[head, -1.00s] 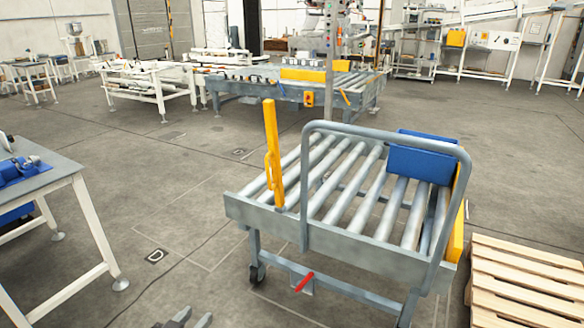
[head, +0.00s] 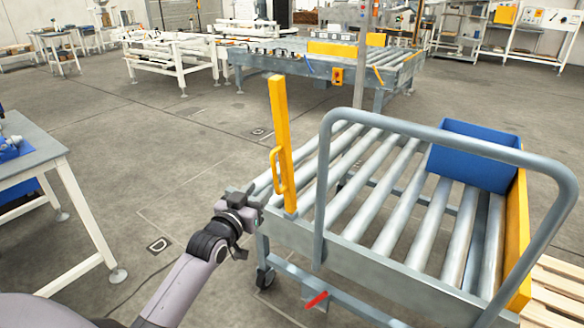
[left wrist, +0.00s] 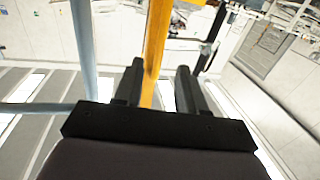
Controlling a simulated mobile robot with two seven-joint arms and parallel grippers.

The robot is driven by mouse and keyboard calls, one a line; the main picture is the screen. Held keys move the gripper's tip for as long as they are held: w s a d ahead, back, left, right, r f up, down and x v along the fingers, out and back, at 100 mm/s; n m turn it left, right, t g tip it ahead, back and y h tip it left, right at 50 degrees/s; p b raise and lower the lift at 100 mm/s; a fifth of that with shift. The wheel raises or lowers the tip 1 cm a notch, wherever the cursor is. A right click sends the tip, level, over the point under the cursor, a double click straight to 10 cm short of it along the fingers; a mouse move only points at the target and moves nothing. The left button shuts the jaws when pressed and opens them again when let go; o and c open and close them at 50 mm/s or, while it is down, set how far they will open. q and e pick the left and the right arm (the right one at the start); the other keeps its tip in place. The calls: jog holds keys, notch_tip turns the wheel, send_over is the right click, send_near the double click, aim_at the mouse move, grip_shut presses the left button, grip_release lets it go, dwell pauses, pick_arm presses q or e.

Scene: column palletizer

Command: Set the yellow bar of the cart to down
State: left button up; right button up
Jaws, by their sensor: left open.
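The yellow bar (head: 281,125) stands upright at the left end of the roller cart (head: 350,255), with a yellow handle (head: 277,170) on its side. My left gripper (head: 256,197) is open and empty, just left of the lower part of the bar, near the cart's corner. In the left wrist view the bar (left wrist: 155,50) shows between the two open fingers (left wrist: 159,72). I cannot tell whether it lies within their reach or beyond them. My right gripper is not in view.
The cart's grey hoop rail (head: 440,135) rises right of the bar. A blue box (head: 472,155) sits on the rollers near the yellow right side. A red pedal (head: 316,299) is below. A work table (head: 30,150) stands left, a wooden pallet (head: 555,290) right.

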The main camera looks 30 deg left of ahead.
aim_at(280, 160)
pick_arm(q)
jog(key=w+b, duration=0.1)
jog(key=w, duration=0.7)
jog(key=shift+a+r, duration=0.25)
jog(key=shift+a, duration=0.2)
jog(key=shift+w, duration=0.1)
grip_shut()
